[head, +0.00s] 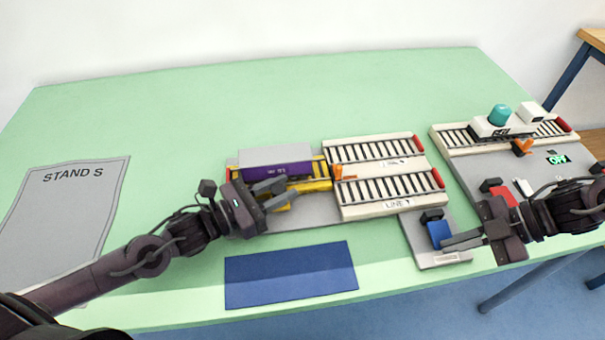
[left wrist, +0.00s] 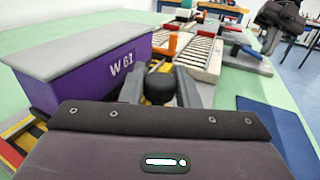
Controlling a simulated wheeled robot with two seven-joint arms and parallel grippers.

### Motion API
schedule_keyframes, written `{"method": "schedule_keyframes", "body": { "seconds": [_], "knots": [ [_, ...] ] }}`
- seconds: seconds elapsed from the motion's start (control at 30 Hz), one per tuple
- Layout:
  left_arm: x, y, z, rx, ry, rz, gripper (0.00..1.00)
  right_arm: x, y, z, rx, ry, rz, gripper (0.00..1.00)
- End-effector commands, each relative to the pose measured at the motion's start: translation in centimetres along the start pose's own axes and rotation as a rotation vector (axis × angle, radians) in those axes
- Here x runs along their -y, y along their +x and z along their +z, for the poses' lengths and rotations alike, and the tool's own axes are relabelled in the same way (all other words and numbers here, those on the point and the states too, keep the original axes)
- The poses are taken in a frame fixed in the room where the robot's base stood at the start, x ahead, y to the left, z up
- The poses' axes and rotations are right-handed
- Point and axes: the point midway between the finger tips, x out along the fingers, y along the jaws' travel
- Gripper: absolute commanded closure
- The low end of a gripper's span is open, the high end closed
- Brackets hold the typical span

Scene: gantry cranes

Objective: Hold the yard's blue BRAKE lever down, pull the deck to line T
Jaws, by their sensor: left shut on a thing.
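The deck (head: 318,186), yellow-edged, carries a purple wagon (head: 278,170) with a grey top; the wagon reads W61 in the left wrist view (left wrist: 121,66). My left gripper (head: 275,192) is at the deck's near side, shut on a black round knob (left wrist: 158,87). Line T (head: 397,204) is the nearer of two cream track pieces right of the deck; the deck's end lies closer to the farther track (head: 365,151). The blue BRAKE lever (head: 439,233) stands on a grey plate. My right gripper (head: 447,243) is at the lever; its fingers overlap, and contact is unclear.
A blue mat (head: 290,275) lies in front of the deck, and a grey STAND S sheet (head: 70,205) lies left. At right, another track unit (head: 480,139) carries a teal-knobbed block (head: 500,117), with a red block (head: 503,195) and OFF sign (head: 558,159) nearby. Orange pointer (head: 337,172) marks the deck's end.

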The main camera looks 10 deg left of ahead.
Motion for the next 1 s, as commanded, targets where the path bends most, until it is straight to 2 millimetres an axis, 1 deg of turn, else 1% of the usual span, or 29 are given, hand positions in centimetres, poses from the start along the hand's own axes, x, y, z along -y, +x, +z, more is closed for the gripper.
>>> {"method": "schedule_keyframes", "body": {
  "seconds": [0.03, 0.1, 0.2, 0.3, 0.43, 0.67, 0.7, 0.73, 0.77, 1.0],
  "knots": [
    [1.7, -0.7, -0.3, -0.008, -0.009, -0.008, 1.00, -0.1, 0.0, 0.0, 0.002, -0.002, 0.004, 1.00],
    [3.4, -1.4, -0.3, -0.007, -0.009, -0.008, 1.00, -0.1, 0.0, 0.0, 0.002, -0.002, 0.004, 1.00],
    [5.4, -2.2, -0.2, -0.006, -0.009, -0.007, 1.00, -0.1, 0.0, 0.0, 0.002, -0.002, 0.004, 1.00],
    [6.6, -2.7, -0.2, -0.005, -0.007, -0.005, 1.00, -0.1, 0.0, 0.0, 0.002, -0.002, 0.003, 1.00],
    [7.1, -3.0, -0.1, -0.004, -0.005, -0.003, 1.00, -0.1, 0.0, 0.0, 0.002, -0.002, 0.003, 1.00],
    [7.2, -3.0, -0.2, -0.005, -0.008, -0.007, 1.00, -0.1, 0.0, 0.1, 0.002, -0.002, 0.003, 1.00],
    [7.3, -3.0, -0.2, -0.005, -0.008, -0.007, 0.69, -0.1, 0.0, 0.1, 0.002, -0.001, 0.003, 1.00],
    [7.3, -3.0, -0.2, -0.005, -0.008, -0.007, 0.65, -0.1, 0.0, 0.1, 0.002, -0.001, 0.003, 1.00],
    [7.3, -3.0, -0.2, -0.005, -0.009, -0.007, 0.64, -0.1, 0.0, 0.1, 0.002, -0.001, 0.003, 1.00],
    [7.1, -2.9, -0.1, -0.003, -0.006, -0.005, 0.64, 0.0, 0.0, 0.0, 0.001, 0.000, 0.001, 1.00]
  ]
}}
